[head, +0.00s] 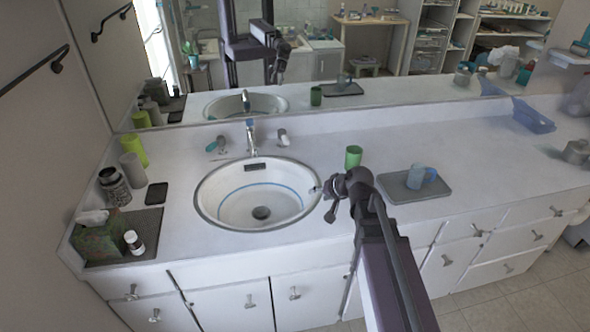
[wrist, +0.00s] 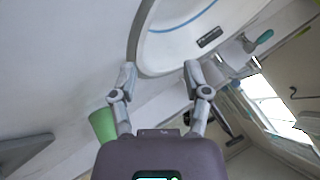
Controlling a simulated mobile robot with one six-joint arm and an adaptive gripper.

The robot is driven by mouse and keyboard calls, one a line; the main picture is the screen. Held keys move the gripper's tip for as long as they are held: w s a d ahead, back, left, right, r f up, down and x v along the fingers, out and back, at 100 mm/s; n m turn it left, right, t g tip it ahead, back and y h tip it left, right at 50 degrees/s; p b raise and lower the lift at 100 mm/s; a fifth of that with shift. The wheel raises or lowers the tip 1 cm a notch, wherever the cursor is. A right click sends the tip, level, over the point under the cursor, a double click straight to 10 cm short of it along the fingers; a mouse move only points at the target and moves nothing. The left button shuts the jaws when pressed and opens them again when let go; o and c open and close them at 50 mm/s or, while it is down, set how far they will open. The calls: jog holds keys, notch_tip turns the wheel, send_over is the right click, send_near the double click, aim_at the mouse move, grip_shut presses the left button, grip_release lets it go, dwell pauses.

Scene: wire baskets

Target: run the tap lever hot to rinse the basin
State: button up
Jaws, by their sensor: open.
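The tap (head: 251,137) stands behind the round white basin (head: 208,203), its spout over the back rim. A teal-ended lever (head: 216,145) is left of the spout and a pale lever (head: 283,138) is right of it. I cannot tell which is hot. No running water is visible. My gripper (head: 322,202) is open and empty by the basin's right rim, apart from the levers. In the wrist view the open fingers (wrist: 160,72) point toward the basin (wrist: 146,48), and the teal lever (wrist: 262,40) shows beyond, at upper right.
A green cup (head: 353,157) stands just behind my gripper. A blue mug (head: 421,174) sits on a grey mat (head: 402,190) to the right. Bottles, a tissue box (head: 98,235) and a dark mat (head: 148,222) occupy the left counter. A mirror (head: 400,84) stands behind.

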jog(key=w+a+m+t+y+b, duration=0.35)
jog(key=w+a+t+b, duration=0.2)
jog(key=w+a, duration=0.35)
jog(key=m+t+h+b, duration=0.4)
jog(key=m+t+b, duration=0.2)
jog(key=m+b, duration=0.3)
send_near(287, 144)
jog(key=shift+w+d+m+y+p, duration=0.1)
jog(key=shift+w+m+y+p, duration=0.15)
jog(key=shift+w+m+p, duration=0.3)
jog(key=shift+x, duration=4)
jog(key=shift+w+a, duration=0.2)
